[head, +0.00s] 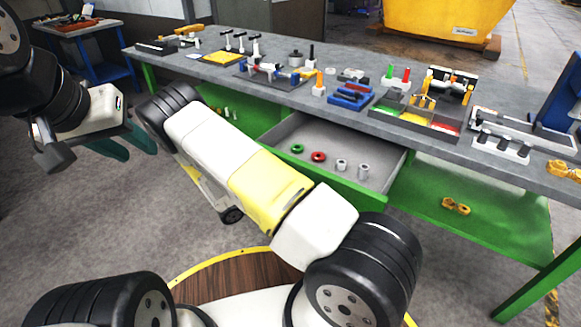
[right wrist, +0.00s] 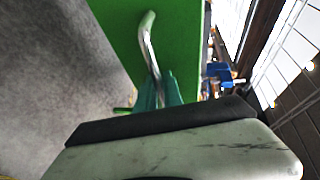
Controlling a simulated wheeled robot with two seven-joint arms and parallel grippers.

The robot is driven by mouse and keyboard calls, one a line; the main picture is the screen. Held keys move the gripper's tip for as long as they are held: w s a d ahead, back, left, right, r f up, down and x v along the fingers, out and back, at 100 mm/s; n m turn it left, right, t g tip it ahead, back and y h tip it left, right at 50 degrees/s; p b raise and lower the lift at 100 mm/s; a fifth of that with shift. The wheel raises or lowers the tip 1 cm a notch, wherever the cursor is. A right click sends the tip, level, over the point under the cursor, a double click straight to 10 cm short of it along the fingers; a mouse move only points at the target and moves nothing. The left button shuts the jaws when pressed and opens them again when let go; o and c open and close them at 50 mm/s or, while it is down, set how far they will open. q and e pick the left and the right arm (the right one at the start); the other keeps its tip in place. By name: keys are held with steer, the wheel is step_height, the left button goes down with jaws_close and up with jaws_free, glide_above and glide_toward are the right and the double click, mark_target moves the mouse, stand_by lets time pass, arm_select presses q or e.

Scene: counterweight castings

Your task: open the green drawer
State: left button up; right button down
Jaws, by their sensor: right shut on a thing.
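The green drawer (head: 345,187) stands pulled out from under the workbench in the head view. Its grey inside shows a green ring (head: 297,148), a red ring (head: 318,156) and two small grey cylinders. In the right wrist view a bent metal handle (right wrist: 149,45) runs along the drawer's green front (right wrist: 185,35). My right gripper (right wrist: 160,92) is shut on this handle with its teal fingers. In the head view my right arm hides that gripper and the left part of the drawer front. My left gripper (head: 128,147) is open and empty, away from the bench at left.
The grey workbench top (head: 300,97) carries several tools, blocks and trays. A green lower shelf (head: 480,190) holds yellow parts (head: 456,206). A blue table (head: 90,45) stands at back left, a yellow bin (head: 440,18) behind. Floor at left is mostly clear.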

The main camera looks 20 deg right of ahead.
steer(key=shift+s+a, duration=0.1)
steer(key=shift+a, duration=0.05)
steer(key=c, duration=1.5)
jaws_free()
